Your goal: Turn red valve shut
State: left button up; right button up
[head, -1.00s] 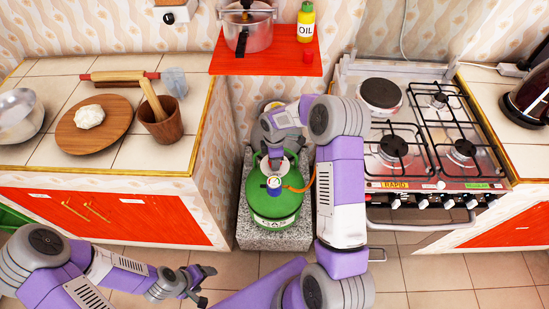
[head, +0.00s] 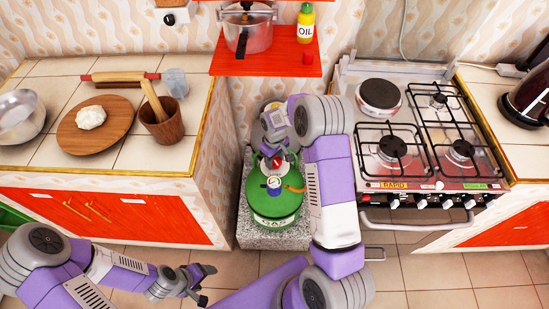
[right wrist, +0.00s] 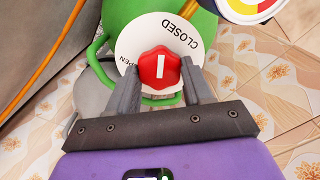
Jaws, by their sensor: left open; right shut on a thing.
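The red valve knob (right wrist: 159,69) sits on a white disc (right wrist: 142,38) lettered CLOSED at its upper right and OPEN at its left in the right wrist view. A white bar on the knob stands upright in that view, on neither word. My right gripper (right wrist: 158,84) has a finger on each side of the knob and is shut on it. In the head view the right gripper (head: 273,156) is over the top of the green gas cylinder (head: 272,207), partly hiding the valve. My left gripper (head: 202,283) is open and empty, low above the floor.
The cylinder stands on a speckled stone block (head: 250,239) between the left counter and the stove (head: 430,140). An orange hose (head: 297,189) runs from its top. A red shelf (head: 265,62) with a pressure cooker (head: 248,35) and oil bottle (head: 306,22) is above.

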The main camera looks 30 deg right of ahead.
aim_at(275, 161)
jog(key=m, duration=0.6)
jog(key=shift+p, duration=0.4)
jog(key=shift+d, duration=0.1)
jog(key=o, duration=1)
jog(key=shift+o, duration=0.2)
notch_tip(275, 161, up, 8)
jog(key=shift+f+p, duration=0.2)
jog(key=shift+p, duration=0.85)
